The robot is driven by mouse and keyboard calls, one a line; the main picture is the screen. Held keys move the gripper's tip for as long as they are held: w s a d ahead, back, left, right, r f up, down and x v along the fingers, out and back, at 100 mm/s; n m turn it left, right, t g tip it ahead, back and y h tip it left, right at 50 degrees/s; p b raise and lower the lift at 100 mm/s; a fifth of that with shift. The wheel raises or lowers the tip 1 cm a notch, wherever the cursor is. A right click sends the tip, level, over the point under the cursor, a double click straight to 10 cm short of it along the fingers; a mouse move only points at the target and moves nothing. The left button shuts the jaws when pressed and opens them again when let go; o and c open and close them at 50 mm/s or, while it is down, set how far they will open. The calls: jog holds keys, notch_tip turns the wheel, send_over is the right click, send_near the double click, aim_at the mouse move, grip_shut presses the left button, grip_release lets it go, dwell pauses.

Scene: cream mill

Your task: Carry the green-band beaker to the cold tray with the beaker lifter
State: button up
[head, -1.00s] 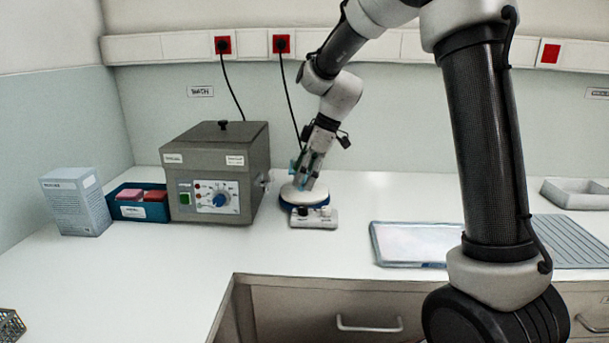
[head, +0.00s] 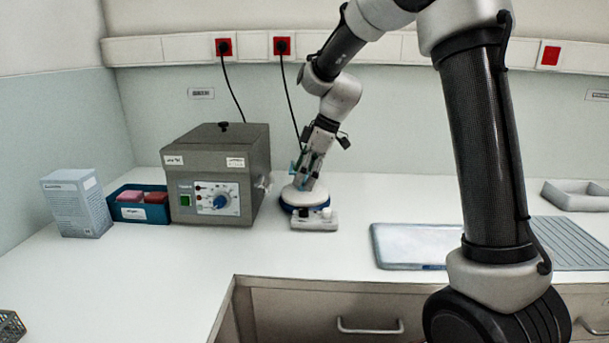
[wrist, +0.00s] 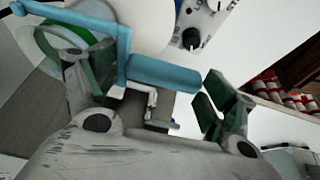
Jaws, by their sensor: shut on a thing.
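My gripper (head: 307,172) is low over the round white plate of a hotplate stirrer (head: 305,199) in the head view. In the wrist view it (wrist: 160,82) is shut on the blue handle of the beaker lifter (wrist: 165,73). A blue arm of the lifter reaches to the upper left, beside a clear round vessel with a green ring, the green-band beaker (wrist: 43,40). A finger partly covers the beaker; whether the lifter bears its weight I cannot tell. A pale flat tray with a blue-grey rim, seemingly the cold tray (head: 405,245), lies to the right.
A grey box-shaped bath (head: 218,165) with a dial stands close left of the stirrer. Left of it are a blue rack (head: 139,207) and a carton (head: 77,203). A ridged board (head: 577,240) and a grey bin (head: 578,195) are at right. Counter between stirrer and tray is clear.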

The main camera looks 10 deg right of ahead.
jog(key=shift+r, duration=0.85)
dwell(0.4)
jog(key=shift+r, duration=3.75)
